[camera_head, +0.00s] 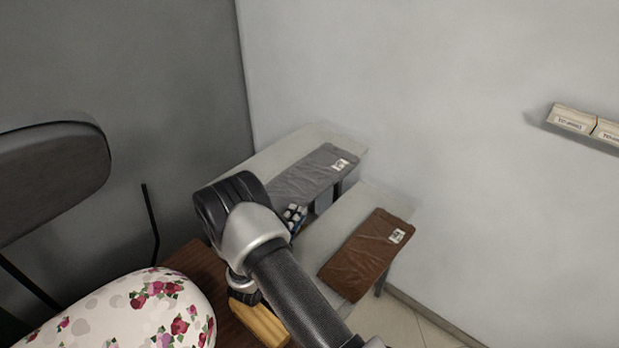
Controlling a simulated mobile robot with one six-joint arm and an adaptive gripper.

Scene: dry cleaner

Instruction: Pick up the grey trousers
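The grey trousers (314,174) lie folded flat on the farther of two light tables, with a white printed tag at their right end. My arm's dark and silver joint shows in front of their left part and hides some of it. My gripper is not in this view, so I cannot see its fingers or what they hold.
Brown folded trousers (367,257) with a tag lie on the nearer light table (398,203). A floral padded board (135,312) is at lower left, a dark chair back (50,172) at left. A wall shelf (590,137) holds boxes.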

